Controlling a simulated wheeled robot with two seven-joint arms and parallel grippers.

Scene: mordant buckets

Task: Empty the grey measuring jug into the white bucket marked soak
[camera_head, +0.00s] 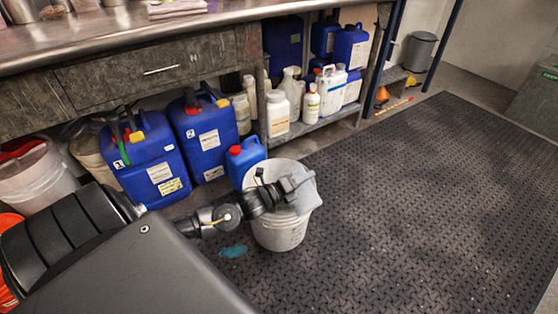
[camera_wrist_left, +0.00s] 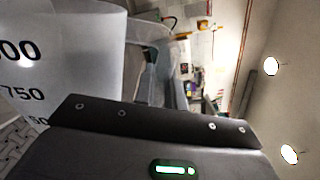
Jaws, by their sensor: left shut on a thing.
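The white bucket (camera_head: 279,234) stands on the dark mat, with small holes showing in its lower side. I cannot read a soak mark on it. My left gripper (camera_head: 287,186) is shut on the grey measuring jug (camera_head: 303,194), directly above the bucket's mouth. The jug appears tipped well over, since the ceiling lies to the right there while the numbers read upright. Its contents are hidden. My right gripper is out of view.
A small blue canister (camera_head: 243,160) stands close behind the bucket. Large blue canisters (camera_head: 205,137) stand left of it, under the steel bench (camera_head: 170,30). A blue-green patch (camera_head: 232,252) marks the mat (camera_head: 420,190) left of the bucket. The mat is clear to the right.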

